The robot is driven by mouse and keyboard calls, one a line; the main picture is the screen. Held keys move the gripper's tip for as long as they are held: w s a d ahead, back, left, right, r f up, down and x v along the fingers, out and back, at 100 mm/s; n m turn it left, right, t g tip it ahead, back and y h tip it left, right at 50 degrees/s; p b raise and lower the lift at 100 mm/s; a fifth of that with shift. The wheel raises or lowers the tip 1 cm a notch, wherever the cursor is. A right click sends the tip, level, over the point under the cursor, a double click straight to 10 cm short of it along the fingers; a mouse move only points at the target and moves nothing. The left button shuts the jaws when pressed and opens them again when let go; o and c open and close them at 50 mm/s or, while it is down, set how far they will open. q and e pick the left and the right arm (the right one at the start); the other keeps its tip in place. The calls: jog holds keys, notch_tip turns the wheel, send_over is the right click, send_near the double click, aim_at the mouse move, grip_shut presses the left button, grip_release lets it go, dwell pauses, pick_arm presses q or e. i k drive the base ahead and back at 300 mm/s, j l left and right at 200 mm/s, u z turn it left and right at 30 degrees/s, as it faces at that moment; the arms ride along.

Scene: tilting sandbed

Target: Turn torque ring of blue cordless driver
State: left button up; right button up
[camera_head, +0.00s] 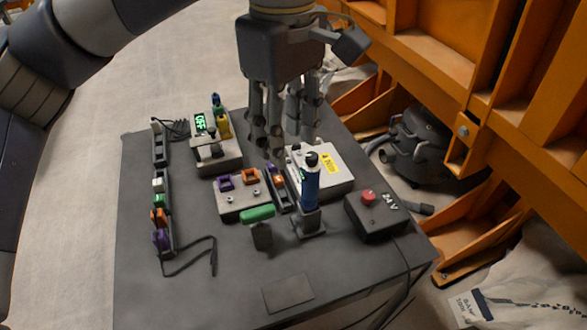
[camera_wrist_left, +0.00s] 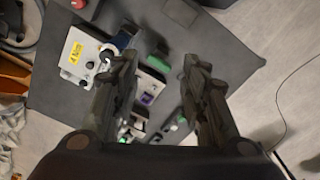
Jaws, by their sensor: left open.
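The blue cordless driver (camera_head: 311,187) stands upright in a small dark holder (camera_head: 310,223) on the grey table, with a black top end. Its torque ring is too small to make out clearly. My left gripper (camera_head: 288,143) hangs fingers-down above the table, behind the driver and close to the white box with the yellow label. It is open, with nothing seen between its fingers. In the left wrist view, the two spread fingers (camera_wrist_left: 160,62) point over the table, and the left finger hides part of the items there. My right gripper is not in view.
A white box (camera_head: 337,178) with a yellow label stands behind the driver. A dark box with a red button (camera_head: 368,197) is to its right. A purple-and-orange connector block (camera_head: 240,203) and green-handled piece (camera_head: 258,214) are left. The table's front (camera_head: 210,295) is mostly clear.

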aim_at(311, 157)
jog(key=k+j, duration=0.75)
jog(key=k, duration=0.25)
